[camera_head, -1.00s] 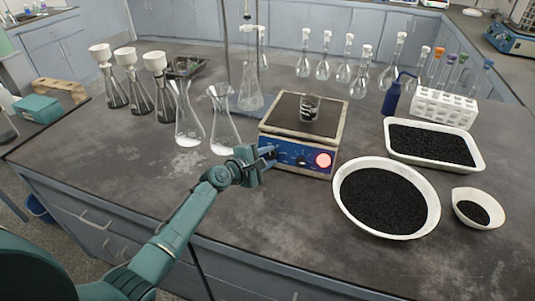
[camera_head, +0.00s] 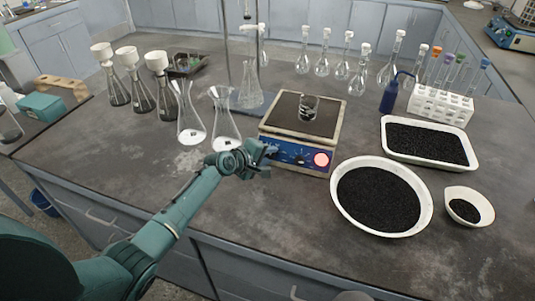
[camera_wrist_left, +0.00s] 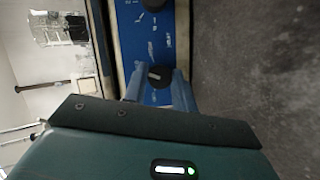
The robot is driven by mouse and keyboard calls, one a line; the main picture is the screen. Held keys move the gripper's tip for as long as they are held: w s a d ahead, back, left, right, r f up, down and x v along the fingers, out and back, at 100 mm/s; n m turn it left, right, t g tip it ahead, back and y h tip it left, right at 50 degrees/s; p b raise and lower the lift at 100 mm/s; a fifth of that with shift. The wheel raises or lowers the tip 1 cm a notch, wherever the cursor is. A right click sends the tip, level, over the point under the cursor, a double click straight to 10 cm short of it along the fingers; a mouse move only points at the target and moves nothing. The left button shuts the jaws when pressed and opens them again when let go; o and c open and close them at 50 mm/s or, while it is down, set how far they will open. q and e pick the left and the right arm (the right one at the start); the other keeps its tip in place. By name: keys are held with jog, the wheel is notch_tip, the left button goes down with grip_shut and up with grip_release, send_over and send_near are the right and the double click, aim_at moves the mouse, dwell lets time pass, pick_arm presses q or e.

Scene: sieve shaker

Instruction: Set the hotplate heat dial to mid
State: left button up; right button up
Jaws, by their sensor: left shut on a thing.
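The hotplate (camera_head: 300,131) has a dark top and a blue front panel (camera_wrist_left: 148,36) with a glowing red round light (camera_head: 321,160) at its right. Its front panel carries two dark dials. My left gripper (camera_head: 268,152) is at the left end of the panel. In the left wrist view its fingers are shut on the sides of the left dial (camera_wrist_left: 158,76), which has a pale pointer mark. The other dial (camera_head: 300,160) is free, nearer the red light. The panel lettering is too small to read surely. My right gripper is not in view.
A glass beaker (camera_head: 308,108) stands on the hotplate. Conical flasks (camera_head: 226,128) stand close behind my left gripper. A white bowl of black grains (camera_head: 341,209) and a white tray (camera_head: 458,167) are to the right.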

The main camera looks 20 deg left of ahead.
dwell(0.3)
pick_arm(q)
jog(key=o, duration=1)
jog(key=p+v, duration=0.1)
jog(key=v, duration=1.2)
